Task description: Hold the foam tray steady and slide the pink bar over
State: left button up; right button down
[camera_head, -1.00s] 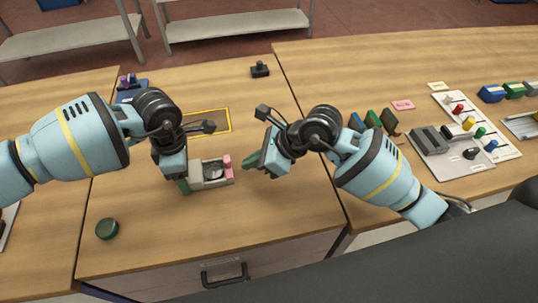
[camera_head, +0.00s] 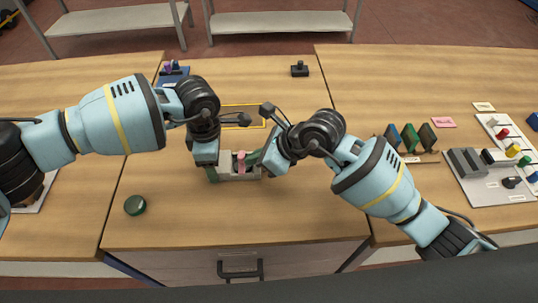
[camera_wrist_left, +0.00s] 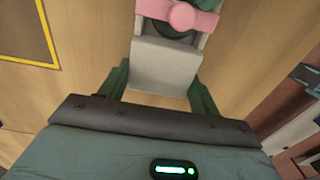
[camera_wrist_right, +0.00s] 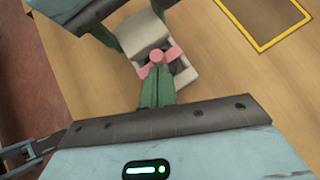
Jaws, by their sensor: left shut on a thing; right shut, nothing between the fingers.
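The pale grey foam tray (camera_head: 226,170) lies on the table, with its left end between the fingers of my left gripper (camera_head: 213,171). In the left wrist view, the green fingers (camera_wrist_left: 163,82) are shut on both sides of the tray's solid end block (camera_wrist_left: 165,66). The pink bar (camera_head: 241,160) lies across the tray near its middle, with a round knob on top (camera_wrist_right: 157,57). My right gripper (camera_wrist_right: 157,73) is shut and empty; its fingertips are right at the bar, on the side away from my left gripper. Whether they touch it is unclear.
A dark green round piece (camera_head: 135,205) lies at the front left. A yellow-outlined area (camera_head: 261,109) is behind the tray, and a small black object (camera_head: 299,69) stands farther back. Coloured panels (camera_head: 409,137) stand in a rack to the right.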

pick_arm(q)
jog(key=shift+d, duration=0.2)
pick_arm(e)
jog(key=shift+s, duration=0.1)
jog(key=d, duration=0.1)
jog(key=s+d, duration=0.1)
jog(key=d, duration=0.1)
jog(key=shift+s+d, duration=0.25)
jog(key=shift+d, duration=0.1)
pick_arm(q)
jog(key=shift+a, duration=0.1)
pick_arm(e)
jog(key=v, duration=1)
pick_arm(q)
jog(key=o, duration=1)
jog(key=shift+o, duration=0.2)
jog(key=shift+r, duration=0.1)
notch_tip(320, 180, up, 12)
